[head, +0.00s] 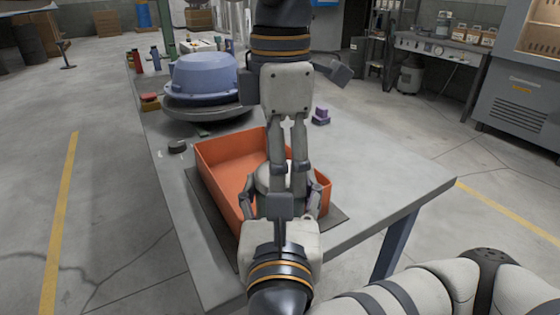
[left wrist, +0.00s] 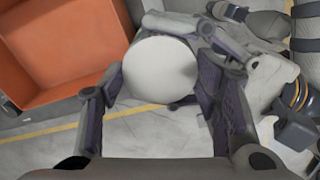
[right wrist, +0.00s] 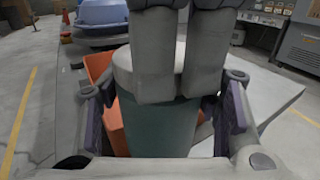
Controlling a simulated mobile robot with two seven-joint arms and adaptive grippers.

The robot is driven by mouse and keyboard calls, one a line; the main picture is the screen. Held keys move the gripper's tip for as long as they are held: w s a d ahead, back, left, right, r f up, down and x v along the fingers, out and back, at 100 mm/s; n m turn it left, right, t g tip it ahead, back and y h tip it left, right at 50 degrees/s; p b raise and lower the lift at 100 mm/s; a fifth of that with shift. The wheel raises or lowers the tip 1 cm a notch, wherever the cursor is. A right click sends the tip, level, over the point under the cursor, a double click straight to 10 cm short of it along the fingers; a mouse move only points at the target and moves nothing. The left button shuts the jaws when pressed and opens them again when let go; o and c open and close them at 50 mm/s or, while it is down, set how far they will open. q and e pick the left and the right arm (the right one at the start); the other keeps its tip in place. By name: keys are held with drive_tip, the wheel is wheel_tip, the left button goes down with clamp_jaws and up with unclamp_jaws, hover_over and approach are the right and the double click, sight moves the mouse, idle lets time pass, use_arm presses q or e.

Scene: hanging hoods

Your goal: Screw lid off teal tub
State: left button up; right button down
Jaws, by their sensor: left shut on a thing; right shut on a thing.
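The teal tub (right wrist: 155,128) shows in the right wrist view, upright between the fingers of my right gripper (head: 280,192), which is shut on its sides. Its round white lid (left wrist: 160,68) sits on top of the tub. It also shows in the head view (head: 266,178), partly behind fingers. My left gripper (head: 288,176) reaches down from above and is shut on the lid, a finger on each side. I cannot tell whether the lid is loosened.
An orange bin (head: 205,165), seemingly empty, stands on the grey table (head: 375,165), just beyond the tub. A blue domed hood (head: 203,75) is farther back. The table's right side is mostly clear.

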use_arm(q)
drive_tip(key=o, duration=1.3)
drive_tip(key=shift+r, duration=0.1)
